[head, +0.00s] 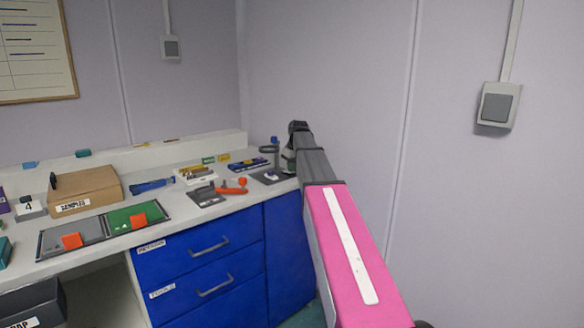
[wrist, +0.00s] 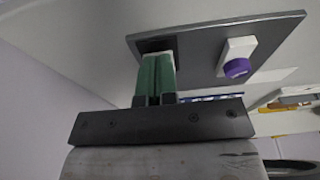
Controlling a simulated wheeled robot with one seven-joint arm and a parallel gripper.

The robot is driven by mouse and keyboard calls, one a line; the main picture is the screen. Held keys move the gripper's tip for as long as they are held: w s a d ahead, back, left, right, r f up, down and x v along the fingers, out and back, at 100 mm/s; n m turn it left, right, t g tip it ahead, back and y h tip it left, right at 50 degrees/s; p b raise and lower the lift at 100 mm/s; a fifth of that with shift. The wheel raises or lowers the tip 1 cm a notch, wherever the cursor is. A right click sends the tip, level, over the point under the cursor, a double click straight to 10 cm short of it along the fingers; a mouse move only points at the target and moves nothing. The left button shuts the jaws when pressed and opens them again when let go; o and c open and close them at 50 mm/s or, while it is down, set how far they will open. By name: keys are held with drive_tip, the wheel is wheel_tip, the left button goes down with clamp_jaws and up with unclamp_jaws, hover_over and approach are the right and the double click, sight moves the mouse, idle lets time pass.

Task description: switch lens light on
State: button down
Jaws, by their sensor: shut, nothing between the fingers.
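A dark grey plate (wrist: 205,68) with a white block (wrist: 238,48) and a purple knob (wrist: 238,68) fills the upper part of the wrist view. In the head view the same plate (head: 262,178) seems to lie at the right end of the bench, near a ring-shaped lens (head: 269,149) on a stand. My gripper (wrist: 157,62) is shut and empty, its green fingers side by side. Its tips overlap a dark patch with a pale edge on the plate, left of the purple knob. Contact cannot be told, and the tips hide most of that patch. No lit lamp shows.
The white bench (head: 180,215) has blue drawers (head: 208,264). A cardboard box (head: 85,190), a green mat (head: 125,218) and an orange tool (head: 232,189) lie to the left. A wall switch (head: 497,104) is at the right. My arm crosses in front of the bench's right end.

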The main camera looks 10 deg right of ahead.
drive_tip(key=shift+s+f+t, duration=0.3)
drive_tip(key=shift+f, duration=0.15)
drive_tip(key=shift+w+r, duration=0.1)
drive_tip(key=shift+w, duration=0.1)
drive_tip(key=shift+r, duration=0.1)
drive_tip(key=shift+r, duration=0.75)
